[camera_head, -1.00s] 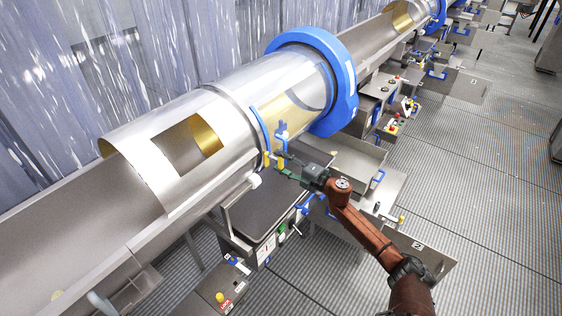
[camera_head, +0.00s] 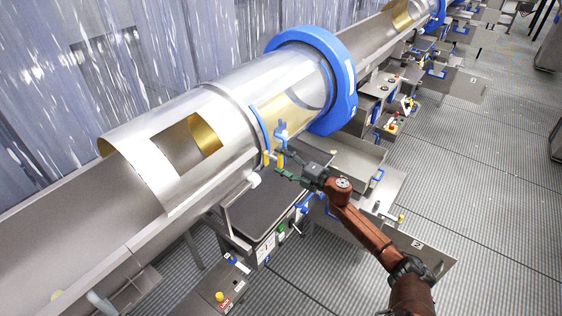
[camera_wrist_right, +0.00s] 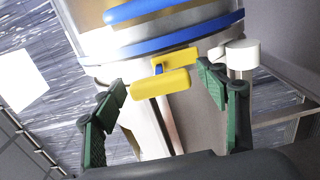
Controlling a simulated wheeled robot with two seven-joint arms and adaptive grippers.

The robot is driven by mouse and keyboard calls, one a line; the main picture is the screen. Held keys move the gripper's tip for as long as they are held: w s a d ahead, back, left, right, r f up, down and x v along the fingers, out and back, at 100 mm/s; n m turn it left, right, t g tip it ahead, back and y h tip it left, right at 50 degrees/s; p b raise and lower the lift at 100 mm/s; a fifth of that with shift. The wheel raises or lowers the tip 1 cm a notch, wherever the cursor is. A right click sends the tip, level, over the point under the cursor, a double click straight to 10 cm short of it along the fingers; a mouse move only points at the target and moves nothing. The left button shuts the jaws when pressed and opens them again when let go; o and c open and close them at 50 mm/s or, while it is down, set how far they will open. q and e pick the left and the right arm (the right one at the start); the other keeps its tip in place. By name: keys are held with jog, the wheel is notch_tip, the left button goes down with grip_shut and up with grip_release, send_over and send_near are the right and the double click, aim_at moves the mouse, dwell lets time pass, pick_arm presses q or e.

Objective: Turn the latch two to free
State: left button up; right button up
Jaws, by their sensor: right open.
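Two yellow latches are on the rim of the clear and steel drum (camera_head: 225,125). In the head view, the left latch (camera_head: 267,158) and right latch (camera_head: 280,160) sit close together. In the right wrist view, a nearer yellow latch (camera_wrist_right: 160,84) lies before a farther one (camera_wrist_right: 182,57); I cannot tell which is latch two. My right gripper (camera_head: 279,163) is open at the latches. Its green-padded fingers (camera_wrist_right: 160,88) stand on either side of the nearer latch, apart from it on the left. Nothing is held. My left gripper is out of view.
A blue ring (camera_head: 345,85) surrounds the drum's far end. A white round knob (camera_wrist_right: 243,56) is close to the right finger in the wrist view. Below the drum is a dark-topped machine base (camera_head: 262,195). The floor (camera_head: 480,170) at right is largely clear.

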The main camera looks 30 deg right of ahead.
jog(key=v, duration=1.1)
jog(key=shift+s+d, duration=0.15)
jog(key=shift+s, duration=0.25)
